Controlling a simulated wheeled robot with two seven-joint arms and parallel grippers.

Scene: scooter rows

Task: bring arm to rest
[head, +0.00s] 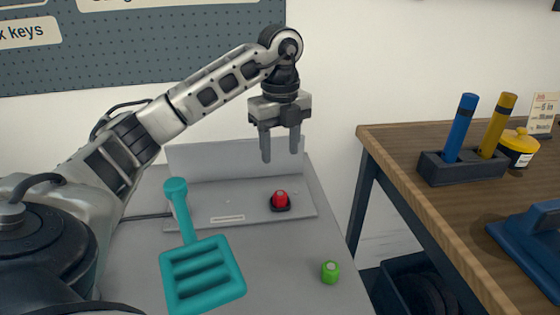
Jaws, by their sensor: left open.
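My left arm comes in from the left and bends at a raised elbow. My left gripper (280,145) points down with two fingers apart and nothing between them. It hangs in front of the low grey back panel (215,165), above the grey table (275,250). Below it is a red button-like knob (281,199) on a black base, with a clear gap between. My right gripper is not in this view.
A teal slotted scoop (202,273) and a green cylinder (330,271) are on the grey table. A wooden bench (405,165) at right bears a black holder (462,168) with blue and yellow handles, a yellow-lidded jar (519,140) and a blue tool (535,240). A dark bin (400,285) is below.

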